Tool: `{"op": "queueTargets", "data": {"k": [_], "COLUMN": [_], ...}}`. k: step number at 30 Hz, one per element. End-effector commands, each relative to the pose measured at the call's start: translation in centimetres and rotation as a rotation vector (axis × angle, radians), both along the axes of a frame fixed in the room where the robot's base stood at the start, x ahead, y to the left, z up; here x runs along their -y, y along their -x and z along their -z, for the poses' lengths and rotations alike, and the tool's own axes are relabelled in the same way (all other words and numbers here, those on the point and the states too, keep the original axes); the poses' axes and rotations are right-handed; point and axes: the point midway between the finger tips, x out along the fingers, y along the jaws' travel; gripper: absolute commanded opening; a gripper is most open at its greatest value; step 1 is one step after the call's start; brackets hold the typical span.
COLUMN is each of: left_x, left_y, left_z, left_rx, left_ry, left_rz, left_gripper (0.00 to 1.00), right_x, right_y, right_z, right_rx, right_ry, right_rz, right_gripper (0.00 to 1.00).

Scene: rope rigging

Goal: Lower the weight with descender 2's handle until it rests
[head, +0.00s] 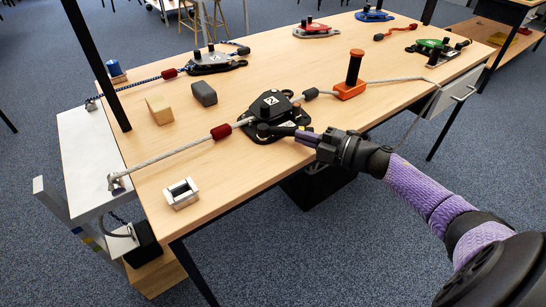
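The black descender (268,104) with a white marking like a sideways 2 sits on the wooden table, with a grey rope (170,160) running through it. Its black handle (272,130) points right, towards my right gripper (299,134). The fingertips are at the handle's end; they are too small and dark to tell whether they are closed on it. A black weight (146,240) is low beside the table's left end, just above or on a wooden block (156,272); I cannot tell if they touch. My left gripper is out of view.
An orange cleat with a black post (350,88) stands right of the descender. Other descenders, grey (212,60), red (316,30), blue (374,15) and green (432,46), sit farther back. A metal fitting (181,194), a tan block (160,109) and a grey block (203,93) lie left.

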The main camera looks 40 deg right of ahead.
Motion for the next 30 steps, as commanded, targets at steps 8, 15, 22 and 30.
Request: {"op": "queueTargets", "data": {"k": [8, 15, 22, 30], "left_x": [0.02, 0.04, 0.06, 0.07], "left_y": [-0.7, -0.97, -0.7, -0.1], "left_z": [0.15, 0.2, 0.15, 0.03], "left_rx": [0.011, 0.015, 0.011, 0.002], "left_ry": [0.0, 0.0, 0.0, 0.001], "left_rz": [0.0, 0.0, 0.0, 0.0], "left_gripper": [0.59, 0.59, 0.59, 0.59], "right_x": [0.35, 0.36, 0.37, 0.39], "right_y": [-0.09, -0.08, -0.09, -0.08], "right_z": [-0.09, -0.1, -0.1, -0.1], "right_rx": [0.001, 0.001, 0.001, 0.001], "right_ry": [0.003, 0.003, 0.003, 0.003], "right_rz": [0.013, 0.013, 0.013, 0.013], "right_gripper": [0.0, 0.0, 0.0, 0.0]}}
